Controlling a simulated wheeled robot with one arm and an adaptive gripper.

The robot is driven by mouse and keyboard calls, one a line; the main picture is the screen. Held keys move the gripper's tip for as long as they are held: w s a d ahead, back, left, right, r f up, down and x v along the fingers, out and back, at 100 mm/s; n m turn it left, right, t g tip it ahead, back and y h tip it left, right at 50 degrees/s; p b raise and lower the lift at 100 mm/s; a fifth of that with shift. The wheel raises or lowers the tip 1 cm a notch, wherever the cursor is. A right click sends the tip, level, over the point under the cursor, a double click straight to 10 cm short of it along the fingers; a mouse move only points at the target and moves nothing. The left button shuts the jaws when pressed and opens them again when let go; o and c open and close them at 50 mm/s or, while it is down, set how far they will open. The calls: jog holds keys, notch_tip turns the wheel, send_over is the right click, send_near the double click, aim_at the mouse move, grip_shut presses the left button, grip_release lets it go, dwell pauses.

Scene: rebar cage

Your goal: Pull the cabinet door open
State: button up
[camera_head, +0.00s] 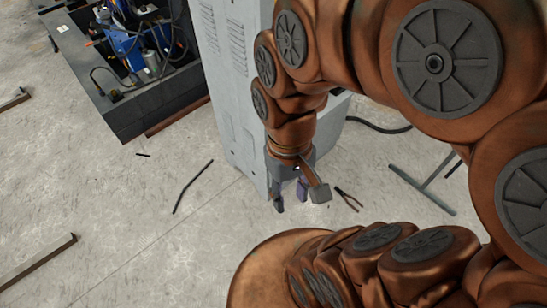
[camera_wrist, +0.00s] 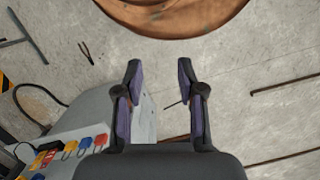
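The tall light-grey cabinet (camera_head: 222,70) with louvred vents stands at the top centre of the head view, partly hidden behind my arm. My gripper (camera_head: 290,197) is low beside the cabinet's right edge, pointing down. In the wrist view my gripper (camera_wrist: 161,78) is open, with its two purple-padded fingers well apart. The cabinet (camera_wrist: 95,122) shows at lower left there, with a pale panel edge close to the left finger. I cannot tell whether the finger touches it. The handle is not clearly visible, and I cannot tell whether the door is ajar.
Coloured padlocks (camera_wrist: 85,146) sit on the cabinet front. Pliers (camera_head: 348,199) and a metal T-bar (camera_head: 425,188) lie on the concrete floor at right. A black cable (camera_head: 380,127) runs behind. A dark crate of equipment (camera_head: 150,110) stands at upper left. Rods lie on the left floor.

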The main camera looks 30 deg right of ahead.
jog(key=w+a+f+m+y+b, duration=0.3)
jog(key=w+f+m+y+b, duration=0.15)
jog(key=w+f+b, duration=0.35)
jog(key=w+a+f+m+y+b, duration=0.35)
jog(key=w+f+y+b, duration=0.3)
jog(key=f, duration=0.35)
jog(key=w+d+f+m+t+y+b, duration=0.3)
jog(key=w+d+f+m+t+b, duration=0.9)
jog(key=w+d+f, duration=0.6)
jog(key=s+d+f+m+t+h+b, duration=0.2)
jog(key=d+f+m+t+h+b, duration=0.4)
jog(key=d+f+m, duration=0.85)
jog(key=shift+w+a+f+n+t+h+b, duration=0.1)
jog(key=shift+w+a+f+n+h+b, duration=0.1)
jog(key=shift+w+f+n, duration=0.75)
jog(key=shift+w+a+f+n+t+h+b, duration=0.1)
jog(key=shift+w+a+f+n+h+b, duration=0.15)
jog(key=shift+w, duration=1.2)
jog(key=shift+w+a+f+n+t+h+b, duration=0.15)
jog(key=shift+w+f+n, duration=0.55)
jog(key=shift+w, duration=0.5)
jog(key=shift+c, duration=0.3)
grip_shut()
